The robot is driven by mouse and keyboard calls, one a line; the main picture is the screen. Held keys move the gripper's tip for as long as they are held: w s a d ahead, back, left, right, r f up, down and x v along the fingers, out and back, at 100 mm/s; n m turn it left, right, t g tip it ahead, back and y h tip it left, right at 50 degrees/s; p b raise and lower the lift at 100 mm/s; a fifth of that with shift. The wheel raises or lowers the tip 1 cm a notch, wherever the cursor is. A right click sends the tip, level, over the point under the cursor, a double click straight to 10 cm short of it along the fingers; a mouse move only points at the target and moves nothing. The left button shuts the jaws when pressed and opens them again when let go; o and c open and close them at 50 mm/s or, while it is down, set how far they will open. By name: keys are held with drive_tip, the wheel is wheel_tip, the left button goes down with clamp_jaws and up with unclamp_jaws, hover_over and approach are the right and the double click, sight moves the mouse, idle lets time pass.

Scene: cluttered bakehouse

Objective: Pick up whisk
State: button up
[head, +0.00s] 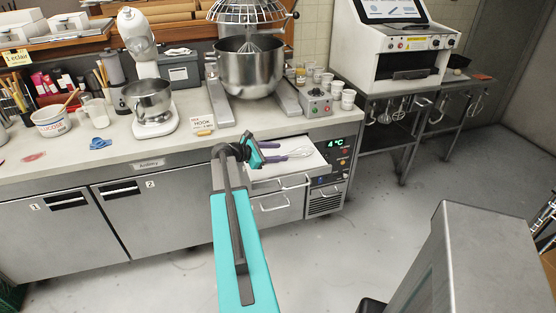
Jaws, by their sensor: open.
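A whisk (298,152) with pale wire loops and a purplish handle lies at the pale, pulled-out top drawer (307,168) below the counter, its loops pointing right. My gripper (271,152) is open at the handle end, on the whisk's left. Its teal and dark fingers overlap the handle in the picture. I cannot tell whether the handle lies between the fingers or whether they touch it.
The counter edge (170,158) runs just behind my gripper. A large mixer (250,75), a small mixer (150,98) and several cups (348,99) stand on the counter. Utensils hang under the right-hand table (400,92). The floor (385,215) in front is clear.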

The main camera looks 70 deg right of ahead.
sight(299, 151)
drive_tip(key=shift+p+x, duration=0.9)
drive_tip(key=shift+x, duration=3.2)
drive_tip(key=shift+d, duration=0.1)
drive_tip(key=shift+s+d+f+p, duration=0.25)
drive_tip(key=shift+s+d+p, duration=0.1)
drive_tip(key=shift+d+p, duration=0.2)
drive_tip(key=shift+p+x, duration=0.7)
drive_tip(key=shift+x, duration=1.15)
drive_tip(key=shift+f, duration=0.15)
drive_tip(key=c, duration=0.7)
drive_tip(key=shift+r, duration=0.2)
